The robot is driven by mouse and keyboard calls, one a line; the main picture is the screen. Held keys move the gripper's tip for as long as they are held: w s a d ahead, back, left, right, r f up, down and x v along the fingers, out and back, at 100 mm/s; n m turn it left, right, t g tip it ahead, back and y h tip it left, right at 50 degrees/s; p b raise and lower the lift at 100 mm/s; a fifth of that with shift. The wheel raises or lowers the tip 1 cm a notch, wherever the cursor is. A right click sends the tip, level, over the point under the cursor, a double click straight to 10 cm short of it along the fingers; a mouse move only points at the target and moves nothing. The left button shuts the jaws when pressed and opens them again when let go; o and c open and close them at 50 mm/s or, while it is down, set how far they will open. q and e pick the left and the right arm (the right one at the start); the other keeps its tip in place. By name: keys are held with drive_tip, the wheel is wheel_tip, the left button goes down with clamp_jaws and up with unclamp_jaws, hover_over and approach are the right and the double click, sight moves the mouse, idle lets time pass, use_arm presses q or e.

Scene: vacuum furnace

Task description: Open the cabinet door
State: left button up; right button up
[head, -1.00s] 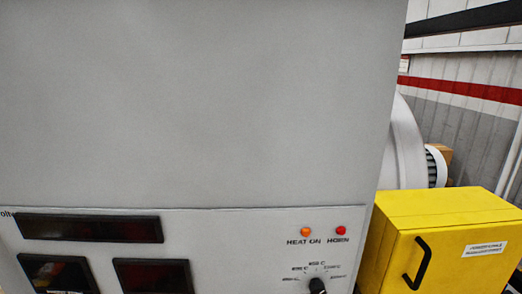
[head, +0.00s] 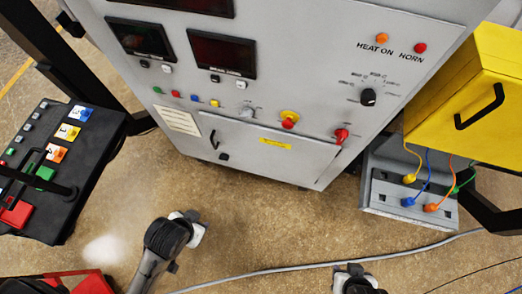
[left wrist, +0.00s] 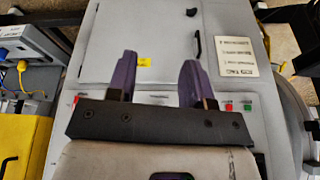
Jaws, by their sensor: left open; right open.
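The grey cabinet door (head: 290,163) is low on the furnace's front, below the switches, and looks shut. Its black handle (head: 213,139) is near the door's left edge in the head view. The left wrist view shows the door (left wrist: 150,30) and the handle (left wrist: 199,43) at upper right. My left gripper (left wrist: 158,75) has two purple fingers spread apart with nothing between them; the handle appears beyond the right finger, not touched. My right gripper (head: 356,278) is at the bottom edge of the head view, partly cut off, apart from the door.
A yellow box (head: 470,95) with a black handle stands at right, above a grey socket box (head: 385,195) with coloured cables. A black control console (head: 60,165) is at left. A grey cable (head: 330,264) crosses the otherwise open floor.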

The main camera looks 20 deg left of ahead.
use_arm(q)
drive_tip(key=shift+c, duration=0.5)
